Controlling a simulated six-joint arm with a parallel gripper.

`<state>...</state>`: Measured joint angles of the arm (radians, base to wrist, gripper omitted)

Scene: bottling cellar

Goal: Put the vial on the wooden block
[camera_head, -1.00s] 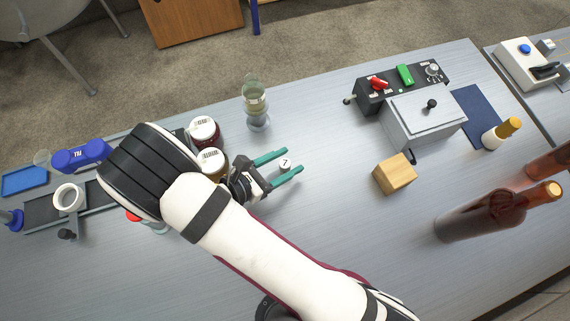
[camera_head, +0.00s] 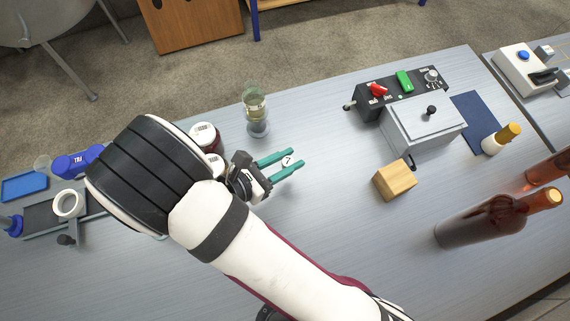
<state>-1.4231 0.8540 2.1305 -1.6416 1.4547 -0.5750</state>
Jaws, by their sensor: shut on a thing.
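The vial (camera_head: 287,161) shows as a small white round cap with a dark mark, between the teal fingers of my gripper (camera_head: 284,163). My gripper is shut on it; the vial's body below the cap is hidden. The wooden block (camera_head: 395,181) is a light-brown cube on the table, to the right of my gripper and a clear distance away. Its top is bare.
A grey machine (camera_head: 425,121) with a lid stands behind the block. A dark bottle (camera_head: 485,222) stands to its right. A glass vessel (camera_head: 256,112) stands behind my gripper, and a dark jar (camera_head: 207,138) to its left. The table between gripper and block is clear.

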